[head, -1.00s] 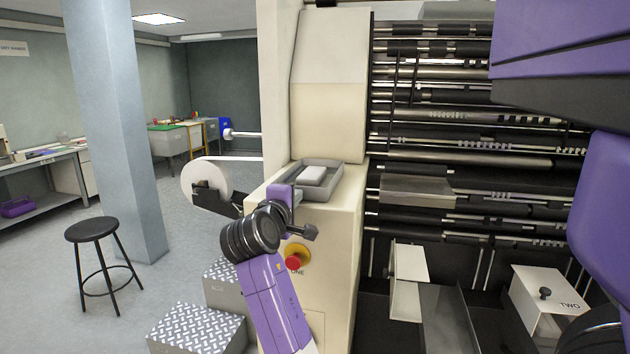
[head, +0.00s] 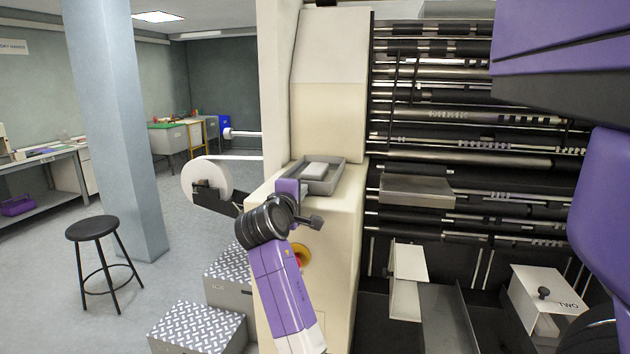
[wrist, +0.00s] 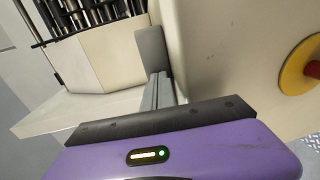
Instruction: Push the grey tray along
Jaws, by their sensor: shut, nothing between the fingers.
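The grey tray (head: 335,184) lies flat on the cream ledge of the machine in the head view, with a pale block (head: 315,170) inside it. My gripper (head: 301,190) is at the tray's near left side, with its fingertips largely hidden in this view. In the wrist view my gripper (wrist: 160,92) is shut with nothing held, and its fingers reach toward the grey tray wall (wrist: 151,48). They appear to meet the wall, but exact contact is hard to tell.
A red button on a yellow disc (wrist: 297,70) is on the cabinet front, beside my arm in the head view. A film roll (head: 207,181) is to the left. The rollers (head: 470,140) fill the right. Tread-plate steps (head: 198,328) and a stool (head: 92,228) stand lower left.

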